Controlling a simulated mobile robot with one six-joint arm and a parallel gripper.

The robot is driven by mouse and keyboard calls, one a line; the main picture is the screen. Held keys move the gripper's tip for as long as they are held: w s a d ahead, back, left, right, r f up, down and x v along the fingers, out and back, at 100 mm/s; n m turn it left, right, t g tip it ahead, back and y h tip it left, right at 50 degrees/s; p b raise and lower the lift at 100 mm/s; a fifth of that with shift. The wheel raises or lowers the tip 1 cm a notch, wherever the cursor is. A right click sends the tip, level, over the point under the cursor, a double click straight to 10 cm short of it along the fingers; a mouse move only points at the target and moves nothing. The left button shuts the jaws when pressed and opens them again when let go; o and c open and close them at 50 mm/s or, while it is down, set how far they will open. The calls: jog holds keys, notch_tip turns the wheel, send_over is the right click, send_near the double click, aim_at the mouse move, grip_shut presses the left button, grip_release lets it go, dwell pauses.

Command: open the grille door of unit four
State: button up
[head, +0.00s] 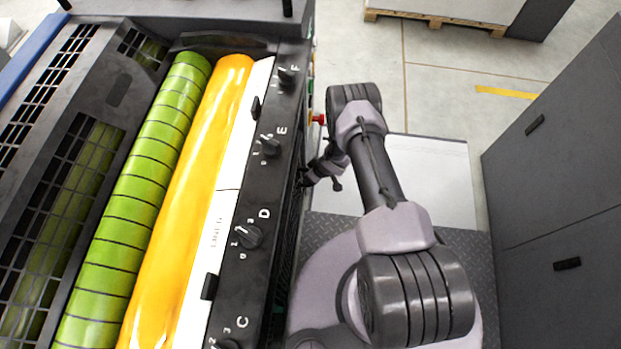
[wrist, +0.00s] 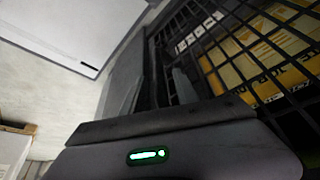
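A black barred grille (wrist: 262,55) fills the right of the wrist view, with yellow labelled panels behind its bars. I cannot tell which unit it belongs to. My gripper (wrist: 158,88) shows with its two grey fingers reaching toward the grille's left edge. Dark material lies between or behind the fingers; whether they touch or grip it is unclear. In the head view my gripper (head: 308,178) is low beside the right side of the ink unit, small and partly hidden by my arm.
The ink unit has a green roller (head: 135,210), a yellow roller (head: 190,200) and a black knob panel (head: 262,190) marked C to F. A red button (head: 318,118) sits beside my arm. A dark cabinet (head: 560,190) stands at right. A white panel (wrist: 85,30) shows in the wrist view.

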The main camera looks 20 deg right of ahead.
jog(key=shift+w+a+f, duration=0.1)
jog(key=shift+f, duration=0.25)
grip_shut()
dwell(1.2)
